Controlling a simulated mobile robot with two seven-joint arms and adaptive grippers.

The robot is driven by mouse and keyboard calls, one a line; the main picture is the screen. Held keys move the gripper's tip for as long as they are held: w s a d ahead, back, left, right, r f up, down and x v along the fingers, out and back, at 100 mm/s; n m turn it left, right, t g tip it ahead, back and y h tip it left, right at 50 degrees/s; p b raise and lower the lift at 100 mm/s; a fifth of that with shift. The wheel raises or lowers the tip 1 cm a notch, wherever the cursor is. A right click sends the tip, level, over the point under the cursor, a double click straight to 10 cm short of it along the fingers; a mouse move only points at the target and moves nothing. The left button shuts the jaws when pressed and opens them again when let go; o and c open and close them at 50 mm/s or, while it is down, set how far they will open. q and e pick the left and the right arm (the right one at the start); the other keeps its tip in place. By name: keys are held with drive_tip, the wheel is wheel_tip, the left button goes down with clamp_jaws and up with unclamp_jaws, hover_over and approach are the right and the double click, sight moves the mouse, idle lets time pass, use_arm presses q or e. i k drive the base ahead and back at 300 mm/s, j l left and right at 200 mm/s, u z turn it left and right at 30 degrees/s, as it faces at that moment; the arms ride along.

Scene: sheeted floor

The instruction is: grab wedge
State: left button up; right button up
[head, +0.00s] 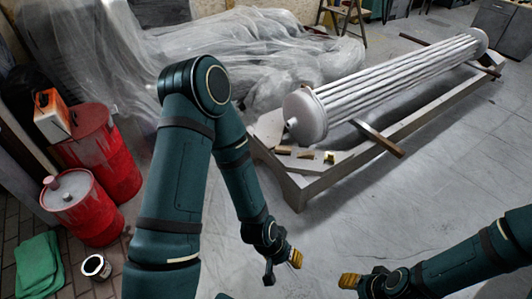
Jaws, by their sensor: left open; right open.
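Several small blocks lie in a row on the near end of the low grey stand (350,160). One is a yellowish, brass-coloured piece (329,157) with a dark face. Left of it are a brown block (305,154) and a tan block (283,150). They are too small to tell which is the wedge. My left gripper (283,268) is open and empty, in front of the stand and well apart from the blocks. My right gripper (350,287) is open at the bottom edge, lower right of the blocks. Part of it is cut off by the frame.
A ribbed metal cylinder (390,78) lies along the stand on a wooden crossbar (379,139). Plastic sheeting (240,50) covers things behind. Red drums (103,150), a green cloth (39,265) and an open can (96,267) stand left. The floor right of the stand is clear.

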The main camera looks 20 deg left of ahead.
sight(308, 155)
drive_tip(key=u, duration=0.4)
drive_tip(key=z, duration=0.45)
drive_tip(key=i+j+z, duration=0.1)
drive_tip(key=z, duration=0.3)
drive_tip(key=i+j+z, duration=0.1)
drive_tip(key=z, duration=0.3)
drive_tip(key=j+z, duration=0.65)
drive_tip(key=j, duration=0.15)
drive_tip(key=i+j+z, duration=0.1)
drive_tip(key=j+z, duration=0.15)
drive_tip(key=j, duration=0.2)
drive_tip(key=k+j+z, duration=0.1)
drive_tip(key=j+z, duration=0.2)
drive_tip(key=j, duration=1.2)
drive_tip(key=k+j, duration=0.1)
drive_tip(key=j, duration=0.45)
drive_tip(key=k+j, duration=0.1)
drive_tip(key=j, duration=0.5)
